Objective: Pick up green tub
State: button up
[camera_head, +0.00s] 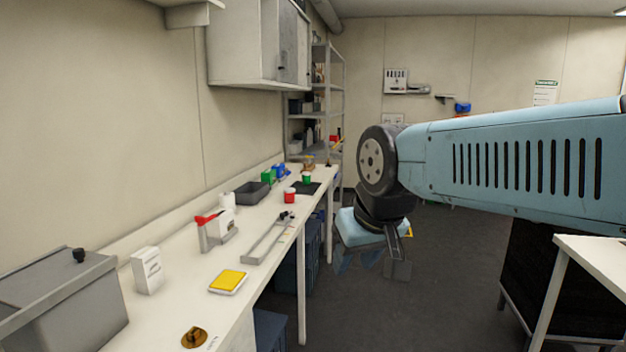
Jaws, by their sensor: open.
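A small green tub (306,179) stands on the long white bench, at the dark mat toward its far end. A red tub (290,196) with a white top edge stands nearer, to its left. My gripper (384,266) hangs below the dark wrist joint, in the air over the floor to the right of the bench. It is open, with nothing visible between its fingers, and well apart from the green tub. Its fingers are small and partly unclear in this view.
Green and blue boxes (273,174) and a dark grey tray (251,193) stand behind the tubs by the wall. A metal frame (268,240), a yellow-topped device (229,281) and a grey lidded box (62,303) lie nearer. A white table (592,252) stands right. The floor between is clear.

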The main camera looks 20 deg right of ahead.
aim_at(306, 175)
jog(key=u, duration=1.75)
jog(key=i, duration=0.1)
jog(key=z, duration=3.55)
jog(key=i, duration=1.35)
jog(key=u, duration=1.85)
jog(key=i, duration=0.5)
jog(key=z, duration=0.1)
